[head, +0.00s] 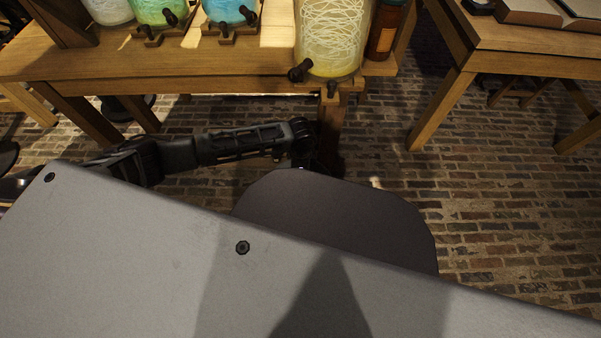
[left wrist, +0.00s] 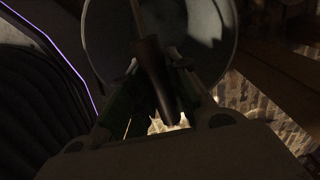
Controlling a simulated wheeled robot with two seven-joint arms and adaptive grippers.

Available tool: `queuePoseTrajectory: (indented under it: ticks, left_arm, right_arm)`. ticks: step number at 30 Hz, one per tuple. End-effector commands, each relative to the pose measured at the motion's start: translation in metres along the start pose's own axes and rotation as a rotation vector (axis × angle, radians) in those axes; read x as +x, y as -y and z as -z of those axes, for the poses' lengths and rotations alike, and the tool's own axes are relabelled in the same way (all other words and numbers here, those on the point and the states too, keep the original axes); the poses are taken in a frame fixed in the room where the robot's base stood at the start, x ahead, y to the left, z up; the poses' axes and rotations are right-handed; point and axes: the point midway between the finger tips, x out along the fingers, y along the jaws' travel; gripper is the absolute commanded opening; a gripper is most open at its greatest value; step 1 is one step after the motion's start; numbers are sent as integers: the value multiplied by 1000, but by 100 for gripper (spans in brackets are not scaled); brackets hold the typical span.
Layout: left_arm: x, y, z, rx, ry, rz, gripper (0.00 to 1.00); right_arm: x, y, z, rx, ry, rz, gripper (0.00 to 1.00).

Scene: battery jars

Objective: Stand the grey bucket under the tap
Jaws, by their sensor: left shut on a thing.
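The grey bucket (left wrist: 205,30) fills the top of the left wrist view, with its round rim and inside showing. Its dark handle grip (left wrist: 152,75) runs between the fingers of my left gripper (left wrist: 158,92), which is shut on it. My right gripper is not in view.
The wooden table (head: 190,68) also carries a green jar (head: 158,10) and a blue jar (head: 228,10) with taps, and a brown bottle (head: 385,30). Another table (head: 510,38) stands at right. The brick floor (head: 490,190) between is open.

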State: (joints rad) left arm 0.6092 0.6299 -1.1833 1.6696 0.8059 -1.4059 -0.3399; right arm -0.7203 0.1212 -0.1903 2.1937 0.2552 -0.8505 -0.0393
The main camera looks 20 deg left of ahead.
Motion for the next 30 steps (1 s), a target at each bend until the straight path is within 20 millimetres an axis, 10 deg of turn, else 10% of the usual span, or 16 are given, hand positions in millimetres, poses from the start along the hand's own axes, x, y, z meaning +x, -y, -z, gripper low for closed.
queuePoseTrajectory:
  ticks: [11, 12, 16, 30]
  left_arm:
    - [0, 1, 2, 1, -4, 3, 0]
    - [2, 0, 0, 1, -1, 1, 23]
    - [2, 0, 0, 1, -1, 0, 39]
    - [0, 0, 0, 0, 0, 1, 40]
  right_arm:
    - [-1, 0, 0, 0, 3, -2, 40]
    - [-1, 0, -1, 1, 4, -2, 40]
    - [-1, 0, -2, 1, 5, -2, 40]
    - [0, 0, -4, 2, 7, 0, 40]
